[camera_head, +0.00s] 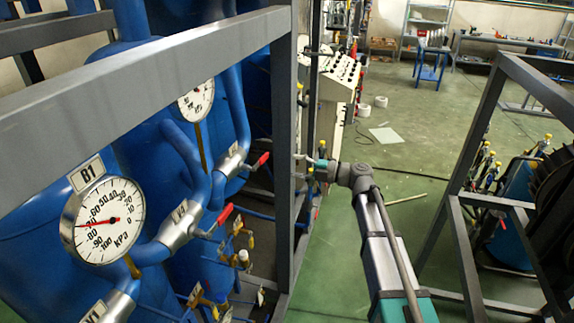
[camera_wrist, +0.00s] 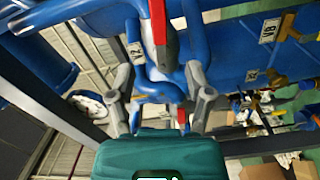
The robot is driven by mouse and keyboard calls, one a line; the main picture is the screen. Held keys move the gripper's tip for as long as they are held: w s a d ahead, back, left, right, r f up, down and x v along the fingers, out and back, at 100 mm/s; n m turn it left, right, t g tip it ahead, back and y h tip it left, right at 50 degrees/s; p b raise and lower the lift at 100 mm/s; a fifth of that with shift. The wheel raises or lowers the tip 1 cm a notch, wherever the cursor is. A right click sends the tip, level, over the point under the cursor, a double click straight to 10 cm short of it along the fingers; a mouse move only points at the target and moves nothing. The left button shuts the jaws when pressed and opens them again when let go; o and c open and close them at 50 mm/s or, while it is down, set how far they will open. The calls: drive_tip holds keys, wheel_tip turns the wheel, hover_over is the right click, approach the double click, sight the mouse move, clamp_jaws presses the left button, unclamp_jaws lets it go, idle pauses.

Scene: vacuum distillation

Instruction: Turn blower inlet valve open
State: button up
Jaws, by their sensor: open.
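My gripper (camera_head: 304,160) is at the end of my arm, right of the grey frame upright in the head view. In the wrist view my gripper (camera_wrist: 160,80) has its two grey fingers spread, with nothing held between them. A long red valve handle (camera_wrist: 157,22) shows ahead, between the fingers in the picture; I cannot tell its distance. In the head view, red handles stick out from grey valves on blue pipes: one on the nearer valve (camera_head: 225,213), one on the farther valve (camera_head: 262,160). No label names the blower inlet valve, so I cannot tell which it is.
A grey frame (camera_head: 283,150) stands between my arm and the blue pipes. A gauge marked B1 (camera_head: 103,220) is at left. Another grey frame (camera_head: 470,170) stands at right. Green floor (camera_head: 420,130) is open behind.

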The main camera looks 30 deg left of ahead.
drive_tip(key=shift+d, duration=0.4)
drive_tip(key=shift+w+f, duration=0.15)
drive_tip(key=c, duration=0.4)
drive_tip(key=f+t, duration=0.1)
drive_tip(key=w+f+m+b, duration=0.1)
drive_tip(key=w+f+t+h+b, duration=0.1)
drive_tip(key=f, duration=0.1)
drive_tip(key=shift+a+m+t, duration=0.3)
drive_tip(key=shift+a+m, duration=0.05)
drive_tip(key=shift+m, duration=0.05)
clamp_jaws()
drive_tip(key=w+d+f+m+t+h+b, duration=0.3)
drive_tip(key=w+f+t+h+b, duration=0.15)
drive_tip(key=w+t+b, duration=0.35)
drive_tip(key=w+d+f+m+t+h+b, duration=0.2)
drive_tip(key=w+f+m+t+h+b, duration=0.15)
drive_tip(key=w+f+t+b, duration=0.4)
drive_tip(key=s+a+r+n+g+y+b, duration=0.1)
drive_tip(key=s+a+n+g+y+b, duration=0.3)
drive_tip(key=s+n+g+y, duration=0.3)
drive_tip(key=s+a+r+n+g+y+b, duration=0.1)
drive_tip(key=s+a+n+g+y+b, duration=0.2)
drive_tip(key=s+n+y, duration=0.8)
drive_tip(key=s+n+g+b, duration=0.2)
drive_tip(key=n+g, duration=0.2)
drive_tip(key=n, duration=0.1)
drive_tip(key=shift+a+n+b, duration=0.35)
drive_tip(key=shift+a, duration=0.05)
